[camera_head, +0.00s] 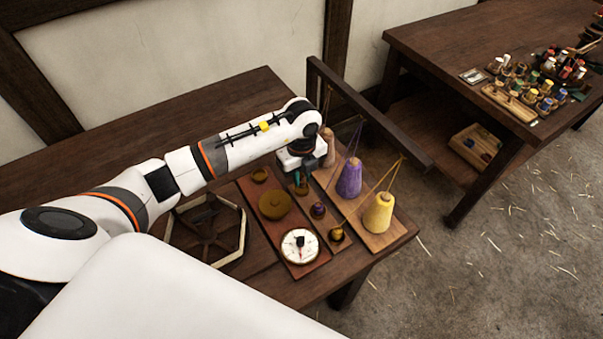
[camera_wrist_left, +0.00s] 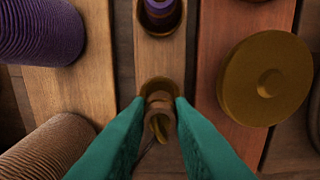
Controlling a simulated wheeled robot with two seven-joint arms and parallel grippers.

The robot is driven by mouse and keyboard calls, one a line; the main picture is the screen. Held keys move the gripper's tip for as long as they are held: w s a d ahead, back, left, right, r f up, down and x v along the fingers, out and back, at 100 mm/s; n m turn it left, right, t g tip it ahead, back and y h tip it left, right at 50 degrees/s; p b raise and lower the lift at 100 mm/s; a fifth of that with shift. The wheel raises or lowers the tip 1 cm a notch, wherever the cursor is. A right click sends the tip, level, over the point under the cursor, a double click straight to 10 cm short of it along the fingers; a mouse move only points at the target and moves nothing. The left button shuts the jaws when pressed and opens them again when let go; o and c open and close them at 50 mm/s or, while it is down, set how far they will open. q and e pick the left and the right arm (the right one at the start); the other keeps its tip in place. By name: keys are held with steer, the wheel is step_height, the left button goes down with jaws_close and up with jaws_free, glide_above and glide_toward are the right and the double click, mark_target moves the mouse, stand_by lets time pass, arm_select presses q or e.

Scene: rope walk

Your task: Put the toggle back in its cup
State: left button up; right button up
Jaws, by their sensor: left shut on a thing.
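My left gripper (camera_head: 298,177) is over the far end of a row of small cups on a wooden board. In the left wrist view its teal fingers (camera_wrist_left: 160,118) are shut on a small tan-brown toggle (camera_wrist_left: 158,122). A round brown cup (camera_wrist_left: 160,82) lies right at the fingertips, its rim partly hidden by the toggle; I cannot tell whether the toggle is inside it or just above. This cup also shows below the gripper in the head view (camera_head: 301,190). A neighbouring cup (camera_wrist_left: 160,30) holds a purple piece (camera_wrist_left: 159,8). My right gripper is not in view.
Purple (camera_head: 349,179), yellow (camera_head: 378,213) and brown (camera_head: 328,147) cones stand beside the cups under a dark beam (camera_head: 370,112). A brass disc (camera_head: 275,204), a white dial (camera_head: 299,246) and a hexagonal frame (camera_head: 240,240) lie on the left. A second table (camera_head: 440,50) stands behind.

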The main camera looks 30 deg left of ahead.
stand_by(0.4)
arm_select(q)
steer(key=shift+f+b, duration=0.65)
steer(key=shift+f, duration=0.25)
steer(key=shift+f, duration=0.1)
steer(key=o, duration=1.3)
step_height(320, 180, up, 8)
steer(key=p, duration=0.6)
